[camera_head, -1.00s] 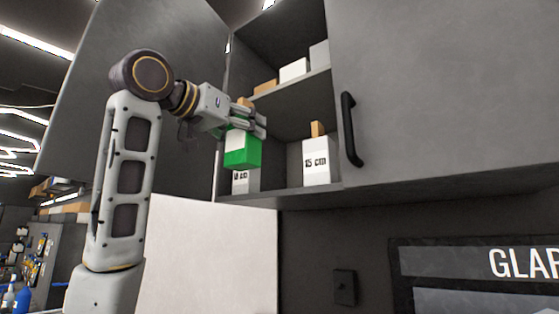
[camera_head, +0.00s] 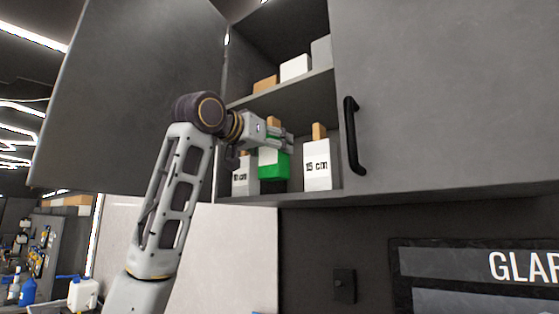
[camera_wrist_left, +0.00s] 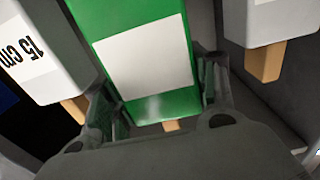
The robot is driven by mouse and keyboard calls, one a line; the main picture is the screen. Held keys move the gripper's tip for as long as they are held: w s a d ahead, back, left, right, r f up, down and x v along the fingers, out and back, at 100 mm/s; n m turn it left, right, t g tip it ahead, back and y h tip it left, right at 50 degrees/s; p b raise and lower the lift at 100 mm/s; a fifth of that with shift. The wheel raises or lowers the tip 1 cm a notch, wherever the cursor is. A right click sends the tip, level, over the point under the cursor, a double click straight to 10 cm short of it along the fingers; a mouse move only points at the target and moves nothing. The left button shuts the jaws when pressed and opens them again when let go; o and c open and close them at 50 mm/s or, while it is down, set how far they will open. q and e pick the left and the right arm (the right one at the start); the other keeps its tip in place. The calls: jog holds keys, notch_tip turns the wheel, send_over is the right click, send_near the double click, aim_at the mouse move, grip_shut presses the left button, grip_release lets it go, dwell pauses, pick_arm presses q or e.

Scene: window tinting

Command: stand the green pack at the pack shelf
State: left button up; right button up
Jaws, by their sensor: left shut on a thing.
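The green pack (camera_head: 275,168) has a white label and is between two white packs on the lower shelf of the open wall cabinet. It also fills the middle of the left wrist view (camera_wrist_left: 120,15). My left gripper (camera_head: 280,139) is shut on its upper part, with a finger on either side. The pack looks upright; whether its base touches the shelf (camera_head: 239,200) is hard to tell. My right gripper is out of view.
A white "15 cm" pack (camera_head: 317,172) stands to the right, and another white pack (camera_head: 241,178) to the left. Boxes (camera_head: 294,68) sit on the upper shelf. The open cabinet door (camera_head: 130,90) is on the left, the closed door with a black handle (camera_head: 353,135) on the right.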

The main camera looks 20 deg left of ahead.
aim_at(280, 161)
pick_arm(q)
jog(key=shift+w+d+f+p, duration=0.25)
jog(key=shift+w+f+p, duration=0.3)
jog(key=shift+f, duration=0.3)
jog(key=shift+w+d+f+p, duration=0.2)
jog(key=shift+w+f+p, duration=0.1)
jog(key=shift+w+f, duration=0.45)
jog(key=shift+s+f, duration=0.1)
jog(key=shift+f, duration=0.05)
jog(key=shift+f, duration=0.15)
jog(key=o, duration=1.1)
jog(key=shift+r, duration=0.2)
